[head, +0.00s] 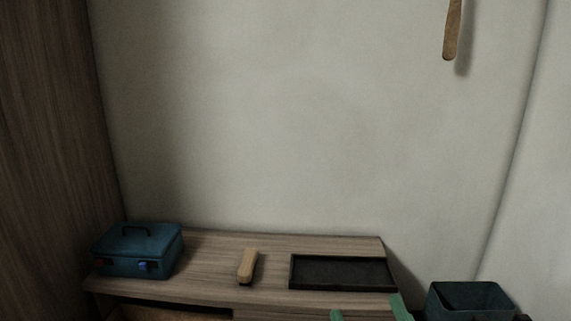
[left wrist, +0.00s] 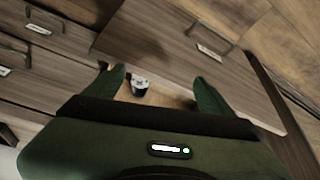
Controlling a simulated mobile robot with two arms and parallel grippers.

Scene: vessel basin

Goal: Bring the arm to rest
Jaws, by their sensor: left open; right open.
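My right gripper (head: 368,309) shows at the bottom edge of the head view as two green fingertips set apart. It is open, with nothing visible between the tips, and appears in front of the table's front edge near the black tray. My left gripper (left wrist: 159,76) shows in the left wrist view with its green fingers spread wide. It is open over wooden drawer fronts and an opened drawer. A small silver and dark object (left wrist: 139,86) is seen between its fingers, but I cannot tell how far below. The left gripper is not in the head view.
The wooden table (head: 215,262) stands against the wall. On it are a blue toolbox (head: 140,252), a brush-like wooden block (head: 247,266) and a black tray (head: 343,272). A dark teal bin (head: 470,302) stands at right. A drawer handle (left wrist: 208,50) shows in the wrist view.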

